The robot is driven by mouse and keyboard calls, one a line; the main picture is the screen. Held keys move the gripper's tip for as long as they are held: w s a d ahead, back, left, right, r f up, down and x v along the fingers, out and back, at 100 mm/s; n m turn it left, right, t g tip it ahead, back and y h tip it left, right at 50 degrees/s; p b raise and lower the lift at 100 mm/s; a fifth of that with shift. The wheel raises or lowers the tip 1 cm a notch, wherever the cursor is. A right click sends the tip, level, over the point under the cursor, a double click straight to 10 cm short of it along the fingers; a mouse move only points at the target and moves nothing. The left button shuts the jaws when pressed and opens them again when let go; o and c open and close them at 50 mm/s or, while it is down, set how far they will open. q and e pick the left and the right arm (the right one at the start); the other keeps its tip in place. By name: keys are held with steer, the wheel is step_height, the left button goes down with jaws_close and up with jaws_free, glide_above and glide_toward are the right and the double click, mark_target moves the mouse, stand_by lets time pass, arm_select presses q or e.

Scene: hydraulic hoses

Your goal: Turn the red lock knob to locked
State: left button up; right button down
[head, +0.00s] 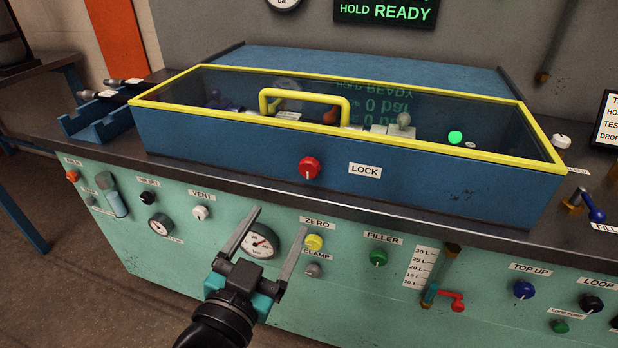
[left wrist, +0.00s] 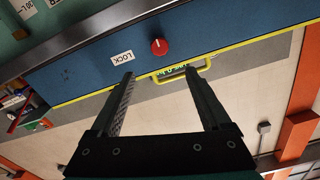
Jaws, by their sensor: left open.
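The red lock knob (head: 309,168) sits on the blue front wall of the test box (head: 240,160), left of the white LOCK label (head: 365,171). A pale pointer line on the knob points down in the head view. My left gripper (head: 272,220) is open and empty, below and left of the knob and apart from it, in front of the green panel. In the left wrist view the knob (left wrist: 159,46) shows beyond the open fingers (left wrist: 166,72), close to the LOCK label (left wrist: 122,58). My right gripper is not in view.
The box's yellow-framed clear lid (head: 420,142) is down, with a yellow handle (head: 305,95). A sign reads HOLD READY (head: 386,11).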

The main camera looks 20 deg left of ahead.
mark_target(308, 170)
arm_select(q)
steer(key=w, duration=0.8)
steer(key=w+b, duration=0.1)
steer(key=w, duration=0.3)
steer(key=shift+d, duration=0.25)
steer(key=shift+w, duration=0.9)
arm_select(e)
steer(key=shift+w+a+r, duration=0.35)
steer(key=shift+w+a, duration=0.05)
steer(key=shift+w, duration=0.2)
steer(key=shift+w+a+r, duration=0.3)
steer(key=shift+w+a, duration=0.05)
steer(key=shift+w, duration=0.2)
arm_select(q)
jaws_close()
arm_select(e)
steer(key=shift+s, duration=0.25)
